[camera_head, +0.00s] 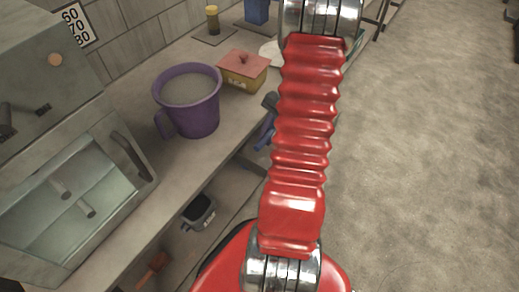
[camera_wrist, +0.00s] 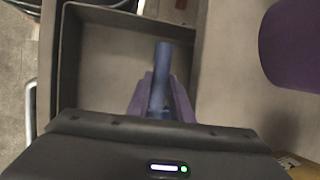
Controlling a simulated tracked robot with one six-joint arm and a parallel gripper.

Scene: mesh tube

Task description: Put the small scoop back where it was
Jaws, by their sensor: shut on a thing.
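The small scoop is a blue, tube-like piece (camera_wrist: 161,75) in the wrist view, standing out between the two purple fingers of my gripper (camera_wrist: 160,92). My gripper is shut on it. Its scoop end cannot be made out. In the head view a bit of blue (camera_head: 265,134) shows beside my red arm at the bench's edge; the arm hides most of the gripper there. In the wrist view the held piece is over a grey, open, walled bin or shelf space (camera_wrist: 110,52). I cannot tell whether it touches it.
A purple bucket (camera_head: 195,117) with pale contents stands on the bench (camera_head: 130,100), right of the gripper in the wrist view (camera_wrist: 290,45). A yellow box with a red lid (camera_head: 243,72) is behind it. A glass-fronted cabinet (camera_head: 75,195) stands left. The floor at right is clear.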

